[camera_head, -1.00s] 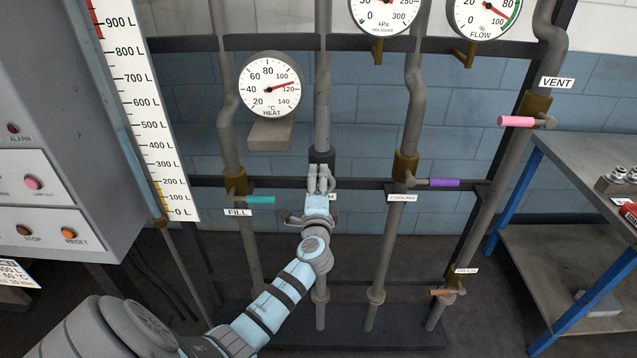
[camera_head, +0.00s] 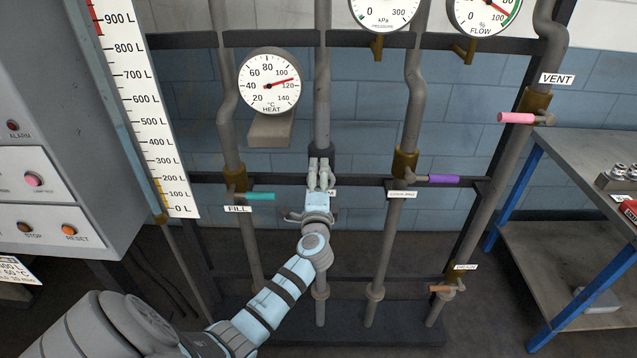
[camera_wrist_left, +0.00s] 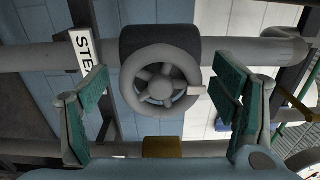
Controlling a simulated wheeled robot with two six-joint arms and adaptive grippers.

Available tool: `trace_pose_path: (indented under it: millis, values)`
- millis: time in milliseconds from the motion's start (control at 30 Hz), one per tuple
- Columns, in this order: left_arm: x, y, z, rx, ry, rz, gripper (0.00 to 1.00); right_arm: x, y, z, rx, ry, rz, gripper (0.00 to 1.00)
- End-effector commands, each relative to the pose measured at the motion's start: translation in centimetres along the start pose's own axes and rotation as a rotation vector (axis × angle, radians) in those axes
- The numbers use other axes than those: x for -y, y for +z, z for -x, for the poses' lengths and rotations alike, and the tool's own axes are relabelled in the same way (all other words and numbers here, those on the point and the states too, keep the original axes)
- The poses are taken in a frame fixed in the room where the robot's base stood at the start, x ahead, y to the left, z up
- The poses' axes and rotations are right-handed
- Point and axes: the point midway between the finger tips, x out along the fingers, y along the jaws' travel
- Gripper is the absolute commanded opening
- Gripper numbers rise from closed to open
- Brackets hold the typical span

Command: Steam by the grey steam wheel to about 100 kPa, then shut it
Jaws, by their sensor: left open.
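The grey steam wheel (camera_wrist_left: 160,88) is in the middle of the left wrist view, with a small light knob at its right rim. A partly hidden label (camera_wrist_left: 84,52) beginning "STE" is beside it. My left gripper (camera_wrist_left: 162,100) is open, with one green-padded finger on each side of the wheel and gaps to it. In the head view my left gripper (camera_head: 320,174) is in front of the steam pipe and hides the wheel. The pressure gauge (camera_head: 384,12) is cut off at the top edge; its needle is not visible. My right gripper is not in view.
The teal fill handle (camera_head: 260,196) is left of the gripper and the purple cooling handle (camera_head: 444,180) is right. The heat gauge (camera_head: 269,82) reads about 115 °C. A pink vent handle (camera_head: 516,118) and a workbench (camera_head: 590,160) are at the right.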

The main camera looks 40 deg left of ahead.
Motion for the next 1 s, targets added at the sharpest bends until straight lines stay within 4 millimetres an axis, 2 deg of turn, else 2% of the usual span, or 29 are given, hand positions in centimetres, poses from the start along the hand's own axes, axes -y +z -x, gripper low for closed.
trace_pose_path:
  millis: [167,400,533,667,1000]
  values:
    - [-0.1,-0.1,1.9,-0.002,0.0,0.001,0.8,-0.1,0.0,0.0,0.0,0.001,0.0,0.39]
    - [-0.1,-0.1,8.5,-0.001,0.004,0.003,0.8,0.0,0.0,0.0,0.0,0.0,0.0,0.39]
    - [-0.1,-0.1,11.1,-0.001,0.003,0.001,0.8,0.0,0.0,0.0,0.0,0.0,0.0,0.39]
    - [0.0,0.0,12.0,0.0,0.001,0.0,0.8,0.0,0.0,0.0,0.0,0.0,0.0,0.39]
    - [0.0,0.0,12.0,0.0,0.0,-0.001,0.8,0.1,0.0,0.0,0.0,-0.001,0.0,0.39]
